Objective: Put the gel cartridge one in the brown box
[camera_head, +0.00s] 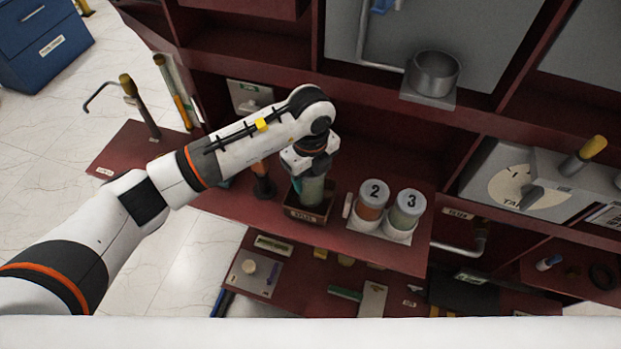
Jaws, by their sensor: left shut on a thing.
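My left gripper (306,170) points down over the small brown box (305,213) on the red shelf. It is shut on a greenish cylinder, the gel cartridge (312,190), whose lower part is at or inside the box opening. The gripper covers its top, so its number is hidden, and I cannot tell whether it touches the box floor. Two more cartridges, marked 2 (372,200) and 3 (407,210), stand upright in a light holder to the right of the box. My right gripper is not in view.
A dark tool with an orange part (263,182) stands left of the box. A metal cup (435,74) sits on a bracket above right. Shelf dividers rise behind the box. A lower shelf with small items (330,285) lies in front.

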